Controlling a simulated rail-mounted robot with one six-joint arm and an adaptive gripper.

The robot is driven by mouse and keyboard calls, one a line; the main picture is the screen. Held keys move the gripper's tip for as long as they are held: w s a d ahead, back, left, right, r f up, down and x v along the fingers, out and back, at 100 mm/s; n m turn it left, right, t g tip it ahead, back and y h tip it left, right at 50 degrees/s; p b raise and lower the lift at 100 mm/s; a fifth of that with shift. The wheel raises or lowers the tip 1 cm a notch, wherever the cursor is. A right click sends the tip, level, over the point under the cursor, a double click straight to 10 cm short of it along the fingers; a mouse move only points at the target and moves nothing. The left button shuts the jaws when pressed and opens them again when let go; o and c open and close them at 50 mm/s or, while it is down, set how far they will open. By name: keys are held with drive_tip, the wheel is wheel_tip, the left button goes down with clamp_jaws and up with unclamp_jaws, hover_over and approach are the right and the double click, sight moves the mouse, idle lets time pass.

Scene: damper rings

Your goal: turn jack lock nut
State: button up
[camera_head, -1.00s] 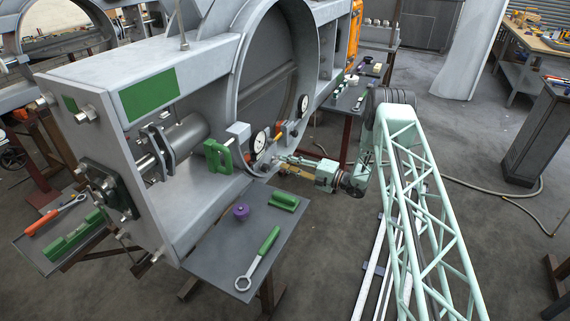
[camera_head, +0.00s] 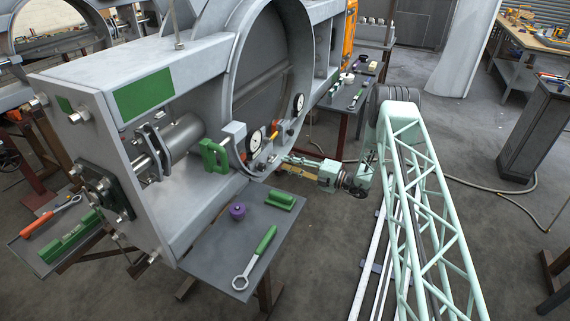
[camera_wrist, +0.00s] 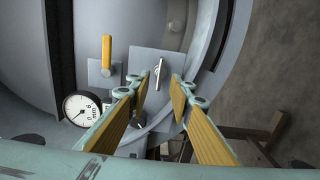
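My gripper (camera_head: 286,159) is beside the grey frame's lower ring edge in the head view, small and partly lost against the metal. In the wrist view my gripper (camera_wrist: 161,78) is open, with yellow-padded fingers either side of a small silver lever (camera_wrist: 159,69) on a square plate (camera_wrist: 148,60). The fingers do not visibly close on it. A grey jack-like cylinder (camera_head: 182,136) with dark flanges sits in the frame at left. I cannot tell which part is the lock nut. A green-handled ring wrench (camera_head: 262,249) lies on the front tray, away from my gripper.
A yellow handle (camera_wrist: 106,54) and dial gauge (camera_wrist: 82,109) are left of the fingers. The front tray (camera_head: 208,259) also holds a purple knob (camera_head: 237,211) and green block (camera_head: 280,200). An orange-handled wrench (camera_head: 43,223) lies at left. Brown stand legs (camera_wrist: 250,136) are at lower right.

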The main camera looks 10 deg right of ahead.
drive_tip(key=shift+v, duration=1.55)
